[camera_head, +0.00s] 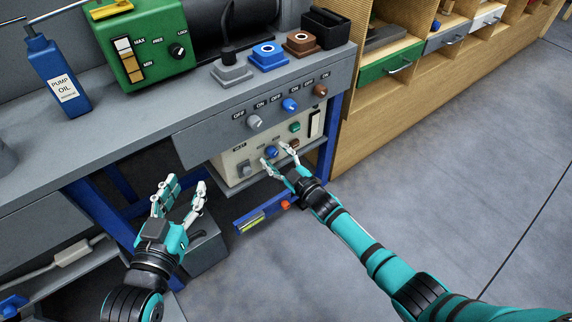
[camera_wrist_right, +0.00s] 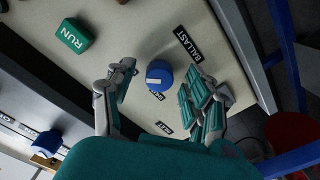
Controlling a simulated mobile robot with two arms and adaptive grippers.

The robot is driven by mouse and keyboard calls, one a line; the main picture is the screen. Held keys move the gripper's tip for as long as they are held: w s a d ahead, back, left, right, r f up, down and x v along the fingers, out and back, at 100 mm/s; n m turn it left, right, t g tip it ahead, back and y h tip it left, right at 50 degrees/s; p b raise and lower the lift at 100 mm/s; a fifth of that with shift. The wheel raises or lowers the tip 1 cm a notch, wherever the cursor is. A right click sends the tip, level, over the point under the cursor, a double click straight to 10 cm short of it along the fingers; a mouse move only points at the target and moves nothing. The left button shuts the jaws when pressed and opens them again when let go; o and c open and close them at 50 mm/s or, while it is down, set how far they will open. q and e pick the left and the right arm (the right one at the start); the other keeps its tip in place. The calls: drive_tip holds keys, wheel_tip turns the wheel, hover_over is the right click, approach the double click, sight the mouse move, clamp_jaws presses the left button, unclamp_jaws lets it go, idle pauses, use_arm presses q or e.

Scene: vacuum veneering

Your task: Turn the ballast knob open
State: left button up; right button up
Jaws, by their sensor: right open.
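The ballast knob is a round blue knob (camera_head: 271,151) on the cream panel under the bench. In the right wrist view the knob (camera_wrist_right: 160,75) has a white pointer mark and sits near a BALLAST label (camera_wrist_right: 188,43). My right gripper (camera_head: 277,155) is open, its fingers on either side of the knob; the wrist view shows gaps between both fingers (camera_wrist_right: 159,72) and the knob. A second label beside the knob is partly hidden. My left gripper (camera_head: 180,193) is open and empty, below and left of the panel.
Grey, blue and brown on/off knobs (camera_head: 289,105) line the bench front above.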

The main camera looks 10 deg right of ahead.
drive_tip(key=v, duration=1.1)
drive_tip(key=shift+s+d, duration=0.2)
drive_tip(key=shift+s, duration=0.1)
